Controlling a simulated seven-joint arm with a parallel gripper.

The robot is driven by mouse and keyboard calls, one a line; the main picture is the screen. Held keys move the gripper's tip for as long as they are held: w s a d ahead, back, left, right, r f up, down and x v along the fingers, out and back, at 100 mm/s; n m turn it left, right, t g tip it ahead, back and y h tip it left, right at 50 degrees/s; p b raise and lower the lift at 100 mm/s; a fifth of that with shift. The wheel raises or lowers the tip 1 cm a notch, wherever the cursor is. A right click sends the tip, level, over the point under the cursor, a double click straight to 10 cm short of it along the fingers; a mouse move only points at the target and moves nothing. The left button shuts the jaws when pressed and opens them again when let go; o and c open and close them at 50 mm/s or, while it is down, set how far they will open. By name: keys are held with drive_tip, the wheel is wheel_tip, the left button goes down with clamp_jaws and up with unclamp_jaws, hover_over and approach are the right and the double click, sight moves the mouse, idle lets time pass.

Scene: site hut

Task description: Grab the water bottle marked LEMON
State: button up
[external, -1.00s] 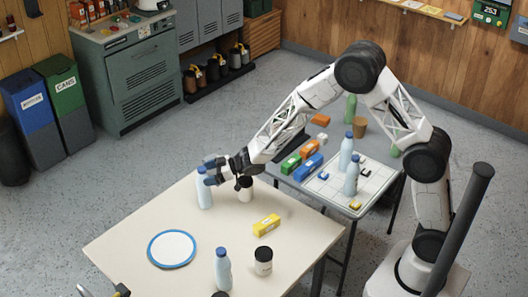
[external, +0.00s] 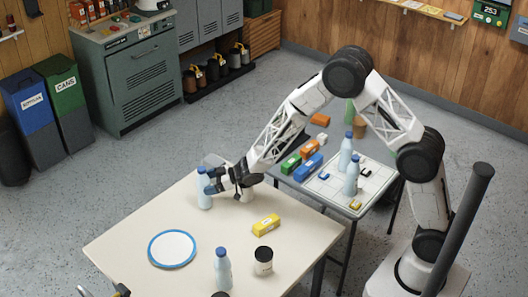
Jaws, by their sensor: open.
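A light blue water bottle with a dark blue cap (external: 204,190) stands upright at the far left edge of the cream table (external: 120,244). My gripper (external: 211,181) is open at its upper part, with the fingers close beside or around it; I cannot tell whether they touch. Another such bottle (external: 222,270) stands at the table's front. Two more, one (external: 346,153) behind another (external: 352,178), stand on the grey side table. No label reading LEMON is legible on any bottle.
A blue-rimmed white plate (external: 172,249), a yellow box (external: 266,225) and a dark-lidded jar (external: 263,261) are on the cream table. Another jar is mostly hidden behind my gripper. The side table (external: 311,186) holds coloured boxes, including a blue one (external: 308,167).

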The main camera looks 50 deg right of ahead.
drive_tip(key=shift+x, duration=1.25)
drive_tip(key=shift+r, duration=0.15)
drive_tip(key=shift+c, duration=0.3)
drive_tip(key=c, duration=1.2)
